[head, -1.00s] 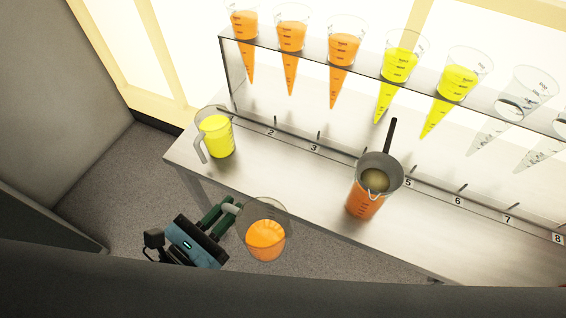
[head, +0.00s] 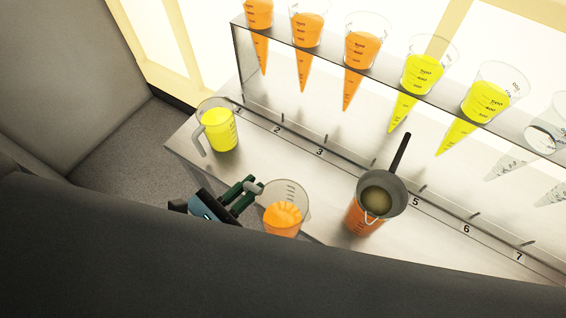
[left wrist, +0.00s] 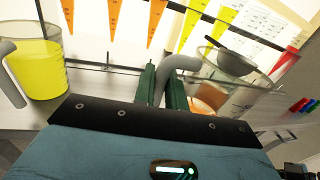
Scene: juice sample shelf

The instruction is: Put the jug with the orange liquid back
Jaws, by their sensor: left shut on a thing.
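The jug with the orange liquid (head: 285,217) is clear, with a grey handle. In the head view it overlaps the front edge of the steel counter (head: 245,165); its height above the counter is hard to judge. My left gripper (head: 246,188) is shut on its handle from the left. In the left wrist view, the green fingers (left wrist: 160,88) close around the grey handle (left wrist: 181,64), with the clear jug wall to the right. A jug with yellow liquid (head: 218,129) stands at the counter's left end; it also shows in the left wrist view (left wrist: 37,70). My right gripper is out of view.
A dark-handled grey pan or strainer (head: 396,191) sits on an orange-filled container (head: 358,215) to the right. A raised shelf (head: 330,55) at the back holds orange, yellow and empty cones. Counter positions are numbered. Bare counter lies between the yellow jug and the strainer.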

